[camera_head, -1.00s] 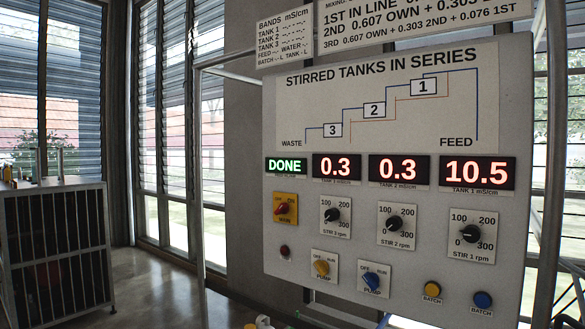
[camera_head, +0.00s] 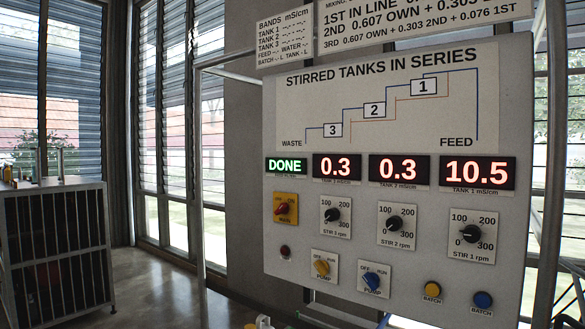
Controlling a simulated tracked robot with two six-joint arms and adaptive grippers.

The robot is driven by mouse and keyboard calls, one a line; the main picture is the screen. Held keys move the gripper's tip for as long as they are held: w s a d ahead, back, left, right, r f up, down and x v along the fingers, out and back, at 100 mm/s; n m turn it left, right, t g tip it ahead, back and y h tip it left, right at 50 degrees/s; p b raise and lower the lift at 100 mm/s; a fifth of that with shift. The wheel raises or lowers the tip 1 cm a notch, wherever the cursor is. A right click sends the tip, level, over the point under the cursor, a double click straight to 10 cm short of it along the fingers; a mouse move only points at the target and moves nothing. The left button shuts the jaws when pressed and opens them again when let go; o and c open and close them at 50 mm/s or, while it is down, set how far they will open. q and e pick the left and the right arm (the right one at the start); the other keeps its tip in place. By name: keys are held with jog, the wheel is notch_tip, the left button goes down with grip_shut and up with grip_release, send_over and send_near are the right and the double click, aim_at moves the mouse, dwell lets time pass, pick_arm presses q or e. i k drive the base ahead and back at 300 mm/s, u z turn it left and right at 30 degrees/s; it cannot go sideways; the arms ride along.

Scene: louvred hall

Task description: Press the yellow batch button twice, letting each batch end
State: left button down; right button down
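The yellow batch button (camera_head: 432,289) sits at the lower right of the upright control panel (camera_head: 400,255), with a "BATCH" label under it. The blue batch button (camera_head: 483,300) is to its right. A green "DONE" display (camera_head: 286,166) is lit at the panel's left. The red displays read 0.3 (camera_head: 336,167), 0.3 (camera_head: 399,169) and 10.5 (camera_head: 477,173), the last labelled Tank 1. Neither of my grippers shows in the head view, and nothing is seen touching the panel.
A barred grey cabinet (camera_head: 55,245) stands at left. Open floor (camera_head: 160,285) lies between it and the panel.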

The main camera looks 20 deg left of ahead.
aim_at(433, 290)
jog(key=u, duration=1)
jog(key=i, duration=0.15)
jog(key=z, duration=2.75)
jog(key=k, duration=0.75)
jog(key=u, duration=0.55)
jog(key=i, duration=1)
